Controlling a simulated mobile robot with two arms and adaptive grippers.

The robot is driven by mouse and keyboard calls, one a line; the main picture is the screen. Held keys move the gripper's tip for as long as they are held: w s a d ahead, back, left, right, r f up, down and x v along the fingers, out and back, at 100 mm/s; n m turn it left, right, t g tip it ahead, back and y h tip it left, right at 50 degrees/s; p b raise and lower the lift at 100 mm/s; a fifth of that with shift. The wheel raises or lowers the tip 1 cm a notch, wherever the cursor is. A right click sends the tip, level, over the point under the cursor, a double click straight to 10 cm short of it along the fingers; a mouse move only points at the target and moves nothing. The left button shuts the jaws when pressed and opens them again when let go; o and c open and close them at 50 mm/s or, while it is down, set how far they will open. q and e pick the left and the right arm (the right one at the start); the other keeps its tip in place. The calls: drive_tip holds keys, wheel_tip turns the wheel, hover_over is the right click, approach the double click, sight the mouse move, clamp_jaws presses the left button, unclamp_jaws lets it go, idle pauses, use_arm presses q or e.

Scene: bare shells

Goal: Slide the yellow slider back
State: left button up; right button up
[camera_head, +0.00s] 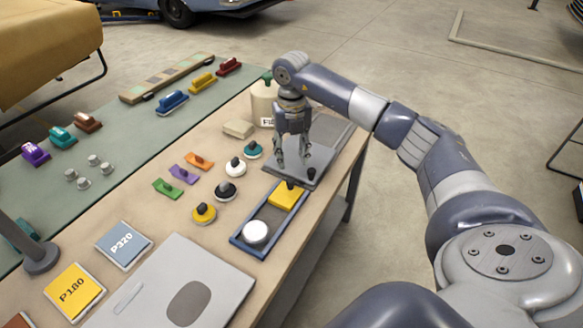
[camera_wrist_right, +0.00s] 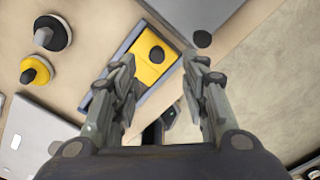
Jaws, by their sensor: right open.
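The yellow slider (camera_head: 287,198) is a yellow block with a black knob. It sits at the far end of a blue-rimmed track (camera_head: 236,240) along the table's right edge. It also shows in the right wrist view (camera_wrist_right: 148,72), ahead of and between the fingers. My right gripper (camera_head: 293,163) points down, open and empty, just beyond the slider in the head view, over a dark grey plate. Its fingers also show in the wrist view (camera_wrist_right: 160,66), apart from the slider. My left gripper is out of view.
A white round disc (camera_head: 256,233) sits at the track's near end. The dark grey plate (camera_head: 325,153) with a black knob lies beyond the track. Several coloured knobbed pieces, including a black one (camera_head: 225,190), lie to the left. A bottle (camera_head: 263,100) stands behind the gripper.

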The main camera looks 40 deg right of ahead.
wheel_tip(320, 180, up, 4)
drive_tip(key=shift+s+f, duration=0.1)
idle(0.7)
